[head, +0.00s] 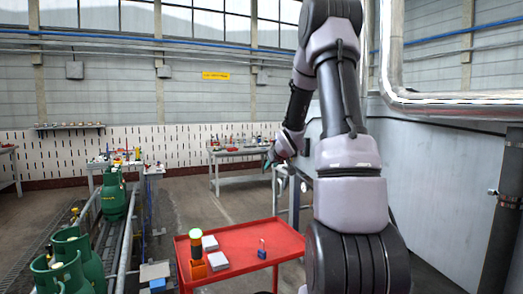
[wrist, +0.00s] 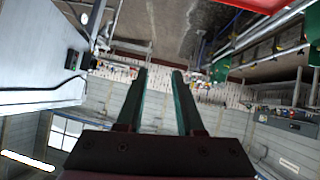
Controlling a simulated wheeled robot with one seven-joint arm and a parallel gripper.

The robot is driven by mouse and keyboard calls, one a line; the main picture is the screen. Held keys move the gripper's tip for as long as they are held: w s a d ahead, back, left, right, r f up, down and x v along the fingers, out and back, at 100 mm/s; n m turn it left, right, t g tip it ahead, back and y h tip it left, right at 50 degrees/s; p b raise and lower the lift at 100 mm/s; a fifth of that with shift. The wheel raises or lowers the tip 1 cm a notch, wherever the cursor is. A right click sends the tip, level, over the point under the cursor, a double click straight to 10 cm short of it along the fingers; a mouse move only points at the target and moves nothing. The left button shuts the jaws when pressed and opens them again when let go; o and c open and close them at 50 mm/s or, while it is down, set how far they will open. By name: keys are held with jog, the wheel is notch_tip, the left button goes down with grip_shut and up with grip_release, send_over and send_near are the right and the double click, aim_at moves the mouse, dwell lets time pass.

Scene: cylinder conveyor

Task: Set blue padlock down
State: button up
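The blue padlock (head: 262,253) stands upright on the top of a red cart (head: 240,262), right of the middle. Its shackle points up. My gripper (head: 270,163) is raised well above and beyond the cart, apart from the padlock. In the wrist view my gripper (wrist: 158,73) shows two green fingers spread apart with nothing between them. The padlock is not visible in the wrist view. A corner of the red cart shows at the top right of the wrist view (wrist: 262,4).
Green gas cylinders (head: 114,196) line the conveyor at left. A workbench (head: 238,152) stands behind. A grey wall panel (head: 440,190) is close on the right.

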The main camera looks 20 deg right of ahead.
jog(key=s+a+r+m+g, duration=0.1)
jog(key=s+a+r, duration=0.3)
jog(key=s+r, duration=0.25)
jog(key=s+a+r+m+g, duration=0.1)
jog(key=s+a+r+m, duration=0.1)
jog(key=s+a+r, duration=0.45)
jog(key=s+a+m+g+y, duration=0.1)
jog(key=s+a, duration=0.4)
jog(key=s, duration=0.7)
jog(key=s+a+g+y, duration=0.1)
jog(key=s+a, duration=0.4)
jog(key=s, duration=0.7)
jog(key=shift+s+a+m+y, duration=0.2)
jog(key=shift+m+y, duration=0.2)
jog(key=shift+y, duration=0.5)
jog(key=shift+d, duration=0.15)
